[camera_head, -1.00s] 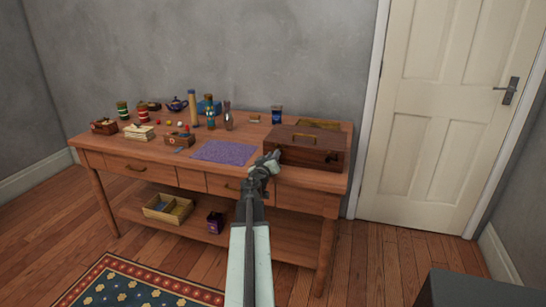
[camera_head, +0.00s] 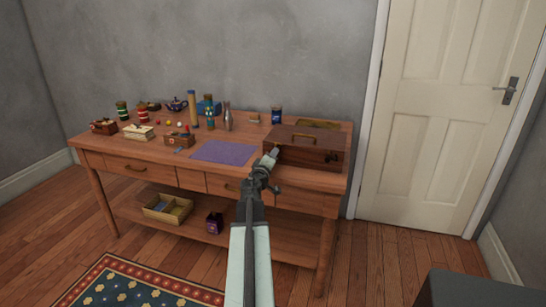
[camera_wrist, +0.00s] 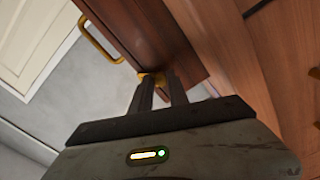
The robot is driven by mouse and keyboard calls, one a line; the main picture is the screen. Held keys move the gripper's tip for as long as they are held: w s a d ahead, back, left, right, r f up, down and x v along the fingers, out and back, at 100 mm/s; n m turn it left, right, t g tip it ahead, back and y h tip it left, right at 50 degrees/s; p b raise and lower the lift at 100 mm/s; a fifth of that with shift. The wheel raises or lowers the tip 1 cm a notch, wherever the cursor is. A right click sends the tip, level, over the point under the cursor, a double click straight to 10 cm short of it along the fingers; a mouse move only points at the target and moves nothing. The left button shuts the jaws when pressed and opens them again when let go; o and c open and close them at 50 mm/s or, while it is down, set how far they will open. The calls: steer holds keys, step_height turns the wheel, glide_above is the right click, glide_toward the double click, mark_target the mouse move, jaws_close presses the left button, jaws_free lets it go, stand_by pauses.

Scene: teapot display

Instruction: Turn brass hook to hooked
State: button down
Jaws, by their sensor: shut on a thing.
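The wooden box (camera_head: 308,157) stands at the right end of the table, with a brass handle on its lid. In the wrist view the box (camera_wrist: 165,40) fills the upper middle, and its brass handle (camera_wrist: 95,42) is at the left. The brass hook (camera_wrist: 150,77) is a small gold piece at the box's edge, mostly covered by my fingers. My gripper (camera_wrist: 160,86) is shut on the hook. In the head view my gripper (camera_head: 274,153) is at the box's left front corner; the hook cannot be made out there. Whether the hook is engaged cannot be told.
A purple mat (camera_head: 224,152) lies left of the box on the wooden table (camera_head: 120,154). Bottles, jars, a dark teapot (camera_head: 176,104) and small boxes stand farther left and back. A blue tin (camera_head: 276,115) stands behind the box.

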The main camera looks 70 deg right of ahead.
stand_by(0.4)
steer(key=c, duration=1.3)
jaws_free()
steer(key=shift+a, duration=0.15)
steer(key=a, duration=0.7)
steer(key=shift+s+a, duration=0.2)
steer(key=shift+a, duration=0.1)
steer(key=shift+w, duration=0.1)
